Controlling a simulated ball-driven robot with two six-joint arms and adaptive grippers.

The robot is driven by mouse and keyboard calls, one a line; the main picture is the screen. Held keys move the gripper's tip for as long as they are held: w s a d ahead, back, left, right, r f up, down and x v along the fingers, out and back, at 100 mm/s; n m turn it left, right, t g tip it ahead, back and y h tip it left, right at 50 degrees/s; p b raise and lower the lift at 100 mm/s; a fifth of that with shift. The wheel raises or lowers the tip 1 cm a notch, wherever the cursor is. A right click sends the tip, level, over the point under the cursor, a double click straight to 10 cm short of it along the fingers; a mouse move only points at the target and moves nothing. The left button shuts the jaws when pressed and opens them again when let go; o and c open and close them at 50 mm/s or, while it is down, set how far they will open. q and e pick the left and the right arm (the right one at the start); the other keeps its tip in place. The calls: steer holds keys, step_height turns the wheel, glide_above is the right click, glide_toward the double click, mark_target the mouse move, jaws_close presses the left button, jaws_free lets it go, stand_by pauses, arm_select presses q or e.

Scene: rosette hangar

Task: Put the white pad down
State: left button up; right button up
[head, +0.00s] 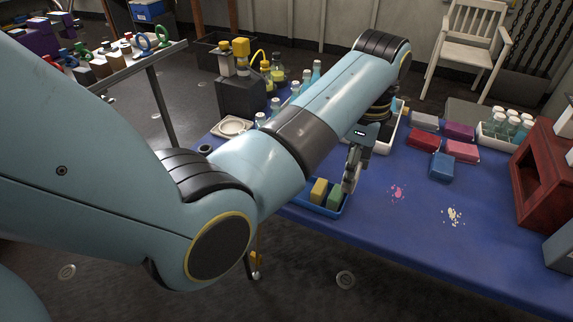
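My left gripper (351,178) points down over the right end of a small blue tray (298,201) on the blue table. The tray holds a yellow block (319,190) and a green block (335,197). The gripper's fingers are seen edge-on beside the green block, and I cannot tell whether they touch it, are open, or hold anything. I cannot make out a white pad; my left arm hides part of the table. My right gripper is not in view.
Coloured blocks, including a red one (422,139) and a blue one (441,167), lie right of the gripper. Pink (398,193) and pale (453,216) spots mark the blue table (400,240). A dark red box (537,185) stands at right. The front middle is clear.

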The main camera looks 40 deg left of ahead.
arm_select(q)
steer(key=a+f, duration=0.2)
steer(key=a, duration=0.1)
steer(key=a+f, duration=0.2)
steer(key=a, duration=0.2)
steer(key=a+f, duration=0.2)
steer(key=a, duration=0.1)
steer(key=shift+a+f, duration=0.15)
steer(key=shift+a, duration=0.25)
steer(key=shift+a+f, duration=0.2)
steer(key=shift+a, duration=0.1)
steer(key=shift+a+f, duration=0.1)
steer(key=shift+f, duration=0.1)
steer(key=shift+f+b, duration=0.55)
steer(key=shift+f, duration=1.3)
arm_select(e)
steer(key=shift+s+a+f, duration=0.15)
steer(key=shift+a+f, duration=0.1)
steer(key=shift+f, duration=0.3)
arm_select(q)
steer(key=o, duration=0.8)
steer(key=shift+f, duration=0.2)
steer(key=shift+c, duration=0.2)
steer(key=o, duration=0.5)
steer(key=shift+c, duration=0.2)
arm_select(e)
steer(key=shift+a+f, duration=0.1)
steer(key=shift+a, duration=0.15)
